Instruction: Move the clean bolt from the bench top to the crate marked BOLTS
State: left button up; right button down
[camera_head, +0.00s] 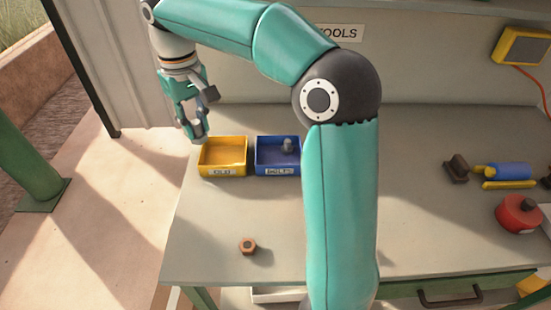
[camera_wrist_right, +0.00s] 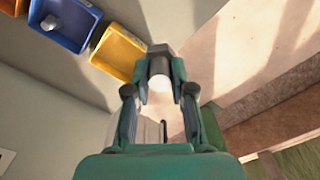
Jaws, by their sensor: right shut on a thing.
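My right gripper (camera_head: 195,128) hangs just left of the yellow crate, near the bench's left edge. It also shows in the right wrist view (camera_wrist_right: 160,75), shut on a grey bolt-like thing (camera_wrist_right: 160,66) with a darker end; the fingers hide part of it. The blue crate marked BOLTS (camera_head: 276,171) stands right of the yellow crate and holds a grey bolt (camera_head: 287,146). The blue crate also shows at the upper left of the wrist view (camera_wrist_right: 58,38). A rusty brown bolt or nut (camera_head: 247,246) lies on the bench top (camera_head: 215,225). My left gripper is out of view.
The yellow crate (camera_head: 222,171) looks empty; its label is too small to read. A dark block (camera_head: 456,168), a blue cylinder (camera_head: 512,170) and a red round container (camera_head: 518,213) are at the right. My right arm hides the middle bench. The front left bench is mostly clear.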

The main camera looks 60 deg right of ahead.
jog(key=s+d+f+m, duration=0.1)
jog(key=s+d+m, duration=0.2)
jog(key=d, duration=0.7)
jog(key=s+d+f+m, duration=0.2)
jog(key=s+d+m, duration=0.15)
jog(key=d, duration=0.55)
jog(key=shift+m, duration=0.25)
jog(key=f, duration=0.5)
jog(key=f+b, duration=0.1)
jog(key=f, duration=0.9)
jog(key=shift+w+d, duration=0.2)
jog(key=shift+d, duration=0.1)
jog(key=shift+f, duration=2.4)
jog(key=shift+f, duration=0.15)
jog(key=c, duration=1.3)
grip_release()
jog(key=shift+o, duration=0.2)
